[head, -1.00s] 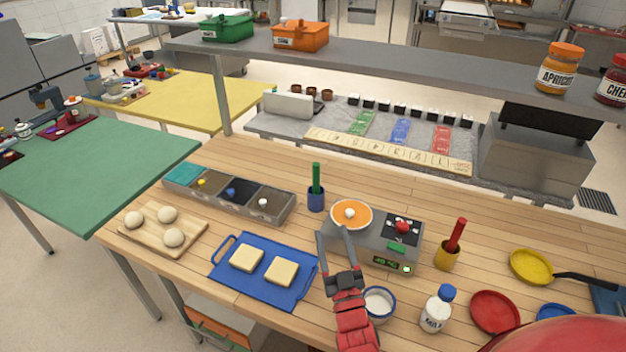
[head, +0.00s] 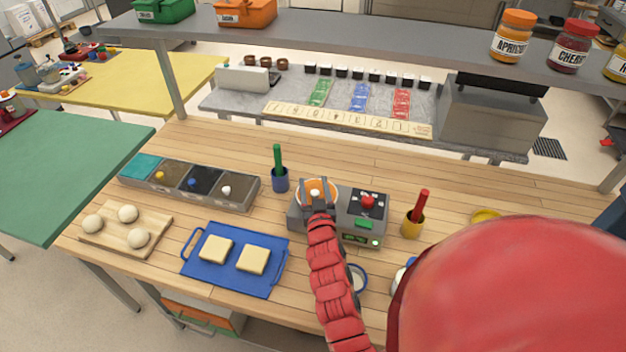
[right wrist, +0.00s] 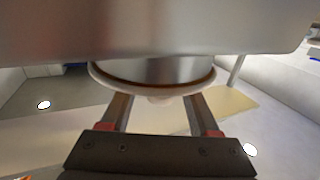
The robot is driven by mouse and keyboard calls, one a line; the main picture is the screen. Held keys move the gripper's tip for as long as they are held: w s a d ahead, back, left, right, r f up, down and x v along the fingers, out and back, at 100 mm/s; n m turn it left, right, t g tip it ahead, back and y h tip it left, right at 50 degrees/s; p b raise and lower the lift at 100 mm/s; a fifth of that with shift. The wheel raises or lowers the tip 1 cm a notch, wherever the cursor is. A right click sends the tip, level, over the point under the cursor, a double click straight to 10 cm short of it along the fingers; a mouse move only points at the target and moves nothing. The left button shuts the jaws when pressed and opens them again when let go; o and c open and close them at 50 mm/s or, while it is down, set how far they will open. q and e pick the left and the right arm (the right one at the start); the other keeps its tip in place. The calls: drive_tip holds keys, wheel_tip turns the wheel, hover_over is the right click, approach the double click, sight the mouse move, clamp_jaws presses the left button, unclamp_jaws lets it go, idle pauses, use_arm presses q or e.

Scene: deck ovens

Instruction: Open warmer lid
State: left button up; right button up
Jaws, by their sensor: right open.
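The grey warmer (head: 299,216) stands on the wooden counter, with a red knob (head: 367,202) and a green button on its right half. Its round orange lid (head: 331,187) with a white knob (head: 315,193) lies flat on the left half. My right gripper (head: 314,186) is over the lid with its fingers spread around the knob. In the right wrist view the open fingers reach to the lid's pale rim (right wrist: 108,84), with the knob (right wrist: 157,99) between them. I cannot tell whether they touch it. My left gripper is out of view.
A green-handled tool in a blue cup (head: 280,180) stands behind left. A red-handled tool in a yellow cup (head: 412,226) stands right. A blue board (head: 222,274) with two pale squares lies left. A white bowl (head: 360,279) is partly hidden by my arm. A shelf (head: 380,47) crosses behind.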

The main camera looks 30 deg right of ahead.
drive_tip(key=shift+w+d, duration=0.2)
drive_tip(key=shift+w, duration=0.1)
clamp_jaws()
idle(1.3)
